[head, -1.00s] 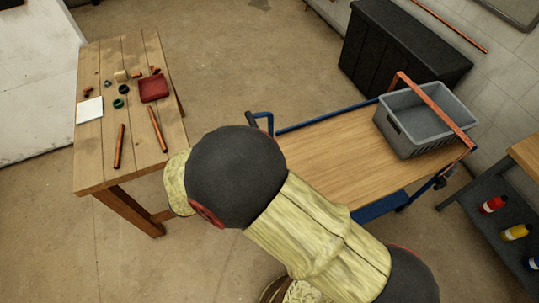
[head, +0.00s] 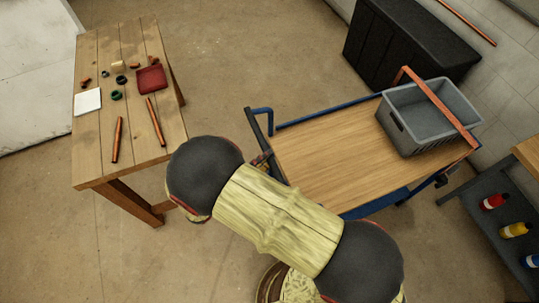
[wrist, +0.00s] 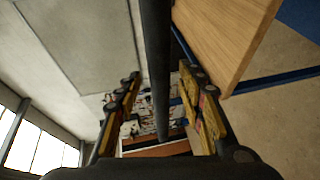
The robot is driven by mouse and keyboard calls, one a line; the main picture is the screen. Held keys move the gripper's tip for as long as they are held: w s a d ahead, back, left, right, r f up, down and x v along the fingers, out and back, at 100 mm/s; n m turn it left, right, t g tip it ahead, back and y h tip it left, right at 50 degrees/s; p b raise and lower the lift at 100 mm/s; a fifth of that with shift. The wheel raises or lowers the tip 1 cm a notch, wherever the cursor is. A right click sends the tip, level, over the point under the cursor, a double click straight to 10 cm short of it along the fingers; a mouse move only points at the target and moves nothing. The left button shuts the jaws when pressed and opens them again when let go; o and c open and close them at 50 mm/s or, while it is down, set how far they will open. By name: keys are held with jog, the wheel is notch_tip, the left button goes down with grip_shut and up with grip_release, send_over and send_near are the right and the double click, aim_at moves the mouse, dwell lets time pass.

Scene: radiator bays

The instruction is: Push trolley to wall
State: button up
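The trolley (head: 325,160) has a wooden top and a blue frame. Its dark push handle (head: 257,133) is on the left side, towards my arm. A grey crate (head: 403,135) stands on the trolley's right end, with an orange-brown bar across it. My gripper (head: 263,160) is at the handle, mostly hidden behind my arm. In the wrist view my gripper (wrist: 162,108) is open, with the dark handle bar (wrist: 156,70) running between its fingers and gaps showing on both sides. The trolley top's edge (wrist: 225,45) is at the right there. The grey wall (head: 505,70) is at the right.
A wooden table (head: 100,165) with small parts and a red tray (head: 151,80) stands at the left. A black chest (head: 410,45) is by the wall, behind the trolley. A shelf with bottles (head: 493,201) stands close to the trolley's right end. Floor between table and chest is clear.

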jog(key=shift+x, duration=1.15)
jog(key=shift+c, duration=1)
jog(key=c, duration=0.7)
grip_shut()
